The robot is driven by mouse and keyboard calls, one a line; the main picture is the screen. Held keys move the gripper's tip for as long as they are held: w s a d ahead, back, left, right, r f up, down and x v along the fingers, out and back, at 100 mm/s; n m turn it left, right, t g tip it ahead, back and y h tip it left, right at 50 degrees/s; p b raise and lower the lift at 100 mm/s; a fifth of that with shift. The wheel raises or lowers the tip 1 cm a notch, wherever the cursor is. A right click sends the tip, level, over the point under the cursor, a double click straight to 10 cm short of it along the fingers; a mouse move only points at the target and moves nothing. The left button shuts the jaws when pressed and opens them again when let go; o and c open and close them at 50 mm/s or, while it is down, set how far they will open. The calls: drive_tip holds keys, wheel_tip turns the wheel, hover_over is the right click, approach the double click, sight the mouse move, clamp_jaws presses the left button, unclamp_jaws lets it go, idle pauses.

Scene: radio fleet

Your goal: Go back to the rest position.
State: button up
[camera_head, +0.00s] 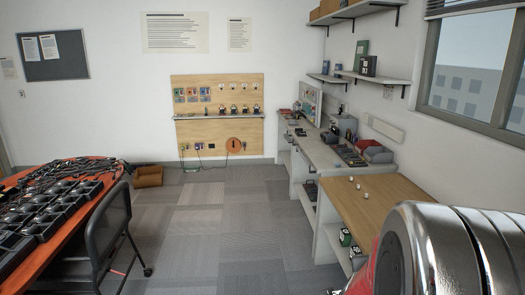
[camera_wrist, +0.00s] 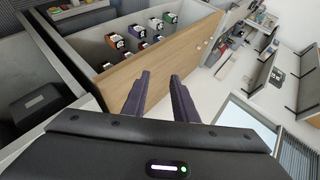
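In the wrist view, my gripper (camera_wrist: 159,75) is open. Its two dark fingers stand apart with nothing held between them. Behind the fingertips shows a wooden worktop (camera_wrist: 172,52), and the gripper appears clear of it. In the head view the fingers are not in view; a shiny metal and red part of my arm fills the lower right corner and hides part of the wooden worktop (camera_head: 372,192).
Several small devices (camera_wrist: 140,42) sit in the shelf beside the worktop. An orange table (camera_head: 50,247) with a rack of radios (camera_head: 62,205) and a black chair (camera_head: 108,232) stand left. A grey bench (camera_head: 318,152) runs along the right wall. The carpet (camera_head: 220,225) between is clear.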

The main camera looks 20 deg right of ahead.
drive_tip(key=w+a+r+n+t+y, duration=0.15)
drive_tip(key=a+r+n+y, duration=0.35)
drive_tip(key=a, duration=0.7)
drive_tip(key=w+a+r+n+y, duration=0.2)
drive_tip(key=w+a+n, duration=0.1)
drive_tip(key=a+n, duration=0.65)
drive_tip(key=s+a+r+n+g+y, duration=0.1)
drive_tip(key=s+a+r+n, duration=0.1)
drive_tip(key=s+a+n, duration=0.3)
drive_tip(key=s+a+r+n+g+y, duration=0.1)
drive_tip(key=s+a+r+n, duration=0.1)
drive_tip(key=s+a+n, duration=0.3)
drive_tip(key=s+a, duration=0.3)
drive_tip(key=a, duration=0.2)
drive_tip(key=shift+s+a+r+g, duration=0.25)
drive_tip(key=shift+g, duration=0.1)
drive_tip(key=shift+d, duration=0.1)
